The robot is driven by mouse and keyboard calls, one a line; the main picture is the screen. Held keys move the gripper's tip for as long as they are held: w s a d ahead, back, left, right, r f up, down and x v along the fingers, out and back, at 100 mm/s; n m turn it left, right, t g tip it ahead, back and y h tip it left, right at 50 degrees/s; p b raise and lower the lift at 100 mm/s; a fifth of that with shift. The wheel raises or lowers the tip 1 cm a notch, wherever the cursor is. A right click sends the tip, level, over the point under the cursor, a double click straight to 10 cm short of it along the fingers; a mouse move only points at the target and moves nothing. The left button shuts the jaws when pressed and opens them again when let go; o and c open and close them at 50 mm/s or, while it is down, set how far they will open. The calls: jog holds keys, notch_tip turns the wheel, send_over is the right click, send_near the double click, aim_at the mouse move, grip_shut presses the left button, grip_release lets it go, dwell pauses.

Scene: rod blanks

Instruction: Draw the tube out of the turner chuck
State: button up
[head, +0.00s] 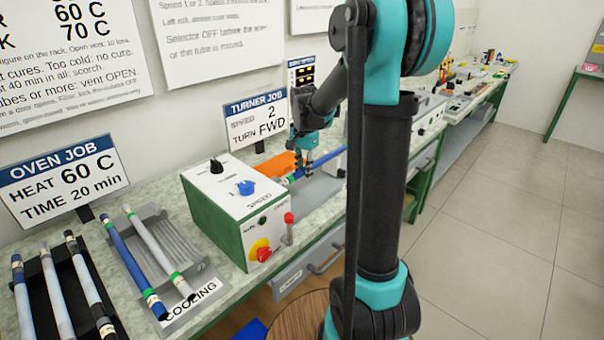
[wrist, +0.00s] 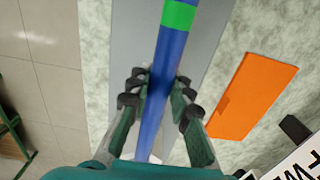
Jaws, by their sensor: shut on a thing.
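The tube is blue with a green band. In the wrist view the tube (wrist: 172,50) runs lengthwise between my gripper's fingers (wrist: 156,88), which are shut on it. In the head view my gripper (head: 309,163) is beyond the turner, over the bench, with the tube (head: 327,159) showing at its sides and the green band on its left. The turner (head: 218,215) is a green box with a white panel, a blue knob and a red button on yellow. The chuck is hidden behind the box, so I cannot tell whether the tube's end sits in it.
An orange piece (head: 281,163) lies beside the tube; it also shows in the wrist view (wrist: 252,97). The cooling rack (head: 172,250) holds two tubes. A black rack (head: 50,290) with several tubes is at left. The floor at right is clear.

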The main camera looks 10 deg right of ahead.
aim_at(314, 162)
jog(key=shift+w+d, duration=0.75)
jog(key=shift+d, duration=0.25)
jog(key=shift+w+d, duration=0.7)
jog(key=shift+d, duration=0.3)
jog(key=shift+r, duration=0.1)
jog(key=shift+r, duration=4.45)
jog(key=shift+w, duration=0.1)
